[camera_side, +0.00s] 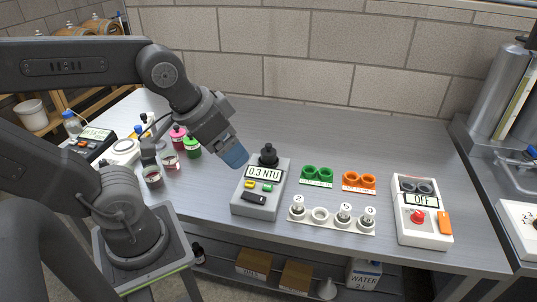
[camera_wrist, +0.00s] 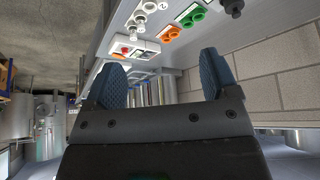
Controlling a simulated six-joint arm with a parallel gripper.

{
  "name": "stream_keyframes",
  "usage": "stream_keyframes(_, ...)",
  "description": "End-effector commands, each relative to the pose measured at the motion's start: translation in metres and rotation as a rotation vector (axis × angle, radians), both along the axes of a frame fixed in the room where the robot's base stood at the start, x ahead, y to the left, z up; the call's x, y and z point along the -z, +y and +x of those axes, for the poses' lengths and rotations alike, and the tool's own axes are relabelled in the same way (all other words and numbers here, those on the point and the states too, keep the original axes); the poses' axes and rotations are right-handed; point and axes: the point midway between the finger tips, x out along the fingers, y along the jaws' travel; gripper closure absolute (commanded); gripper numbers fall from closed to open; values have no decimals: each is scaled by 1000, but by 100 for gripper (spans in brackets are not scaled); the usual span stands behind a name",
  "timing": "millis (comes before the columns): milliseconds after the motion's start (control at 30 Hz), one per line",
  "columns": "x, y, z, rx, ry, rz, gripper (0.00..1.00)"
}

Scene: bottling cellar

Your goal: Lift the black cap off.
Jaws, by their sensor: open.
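The black cap (camera_side: 268,154) sits on top of the grey turbidity meter (camera_side: 262,190), whose display reads 0.3 NTU. In the wrist view a dark knob that looks like the same cap (camera_wrist: 232,7) shows at the top right edge, partly cut off. My gripper (camera_side: 236,156) is to the left of the cap in the side view, apart from it, with blue fingertips pointing down and to the right. In the wrist view my gripper (camera_wrist: 162,80) has its two blue fingers spread wide with nothing between them.
A white holder (camera_side: 332,222) with vials stands right of the meter. Green (camera_side: 317,174) and orange (camera_side: 359,181) ring holders lie behind it. A white device reading OFF (camera_side: 421,212) is farther right. Pink- and green-capped jars (camera_side: 191,147) stand left. The brick wall (camera_side: 310,55) borders the back.

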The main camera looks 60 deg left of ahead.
Motion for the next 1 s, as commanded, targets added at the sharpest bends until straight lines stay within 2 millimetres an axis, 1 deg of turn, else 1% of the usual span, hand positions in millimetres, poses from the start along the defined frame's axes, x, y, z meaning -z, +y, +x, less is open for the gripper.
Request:
stream_keyframes(67,-1,2,3,-20,7,-7,20)
stream_keyframes(167,-4,8,17,-101,37,-35,20)
stream_keyframes(267,-7,21,42,-260,91,-88,20)
stream_keyframes(433,-3,57,97,-615,191,-193,20)
stream_keyframes(567,12,92,136,-893,260,-264,20)
stream_keyframes(600,19,104,147,-979,279,-284,20)
stream_keyframes(700,38,134,171,-1179,322,-325,20)
stream_keyframes(800,57,159,187,-1343,355,-354,20)
stream_keyframes(900,71,176,196,-1456,374,-373,20)
stream_keyframes(1000,79,185,200,-1518,384,-382,20)
